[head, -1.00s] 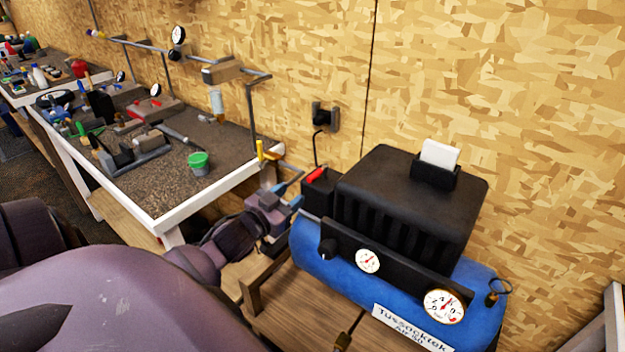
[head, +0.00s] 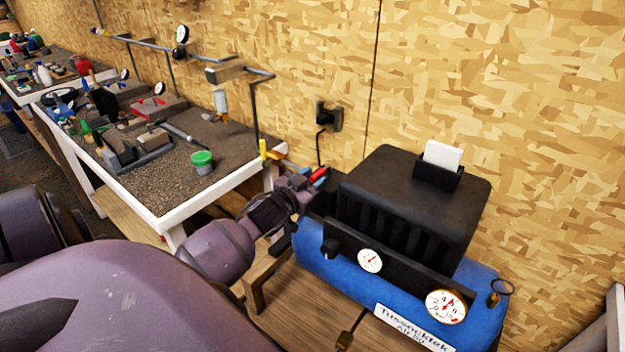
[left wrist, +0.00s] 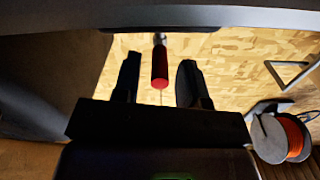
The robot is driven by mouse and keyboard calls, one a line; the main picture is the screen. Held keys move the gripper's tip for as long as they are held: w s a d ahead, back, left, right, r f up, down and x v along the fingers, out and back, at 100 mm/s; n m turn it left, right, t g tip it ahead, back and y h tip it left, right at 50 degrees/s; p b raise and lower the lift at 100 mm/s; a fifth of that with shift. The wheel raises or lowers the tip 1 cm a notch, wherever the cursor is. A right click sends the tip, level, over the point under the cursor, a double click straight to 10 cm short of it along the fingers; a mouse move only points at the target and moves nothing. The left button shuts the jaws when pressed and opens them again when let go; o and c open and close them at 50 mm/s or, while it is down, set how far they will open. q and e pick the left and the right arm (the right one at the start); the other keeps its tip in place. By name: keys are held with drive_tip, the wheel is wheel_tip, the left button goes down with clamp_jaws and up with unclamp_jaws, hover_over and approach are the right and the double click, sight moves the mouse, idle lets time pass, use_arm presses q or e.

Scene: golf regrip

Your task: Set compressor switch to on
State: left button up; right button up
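The compressor has a blue tank (head: 345,262) and a black ribbed housing (head: 415,195), and stands at the lower right of the head view. Its red switch (head: 321,173) is on the small black box at the housing's left end. My left gripper (head: 308,177) is at this switch, partly covering the box. In the left wrist view the red switch (left wrist: 160,66) is between two dark, parted fingers, with a gap on either side. The gripper is open. Whether any part touches the switch cannot be told. My right gripper is not in view.
A workbench (head: 190,213) with tools and a green-lidded tub (head: 202,163) stands to the left. A wall outlet (head: 327,117) with a cable is behind the compressor. Two gauges (head: 369,260) face forward. An orange reel (left wrist: 292,138) shows in the left wrist view.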

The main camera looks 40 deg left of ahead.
use_arm(q)
clamp_jaws()
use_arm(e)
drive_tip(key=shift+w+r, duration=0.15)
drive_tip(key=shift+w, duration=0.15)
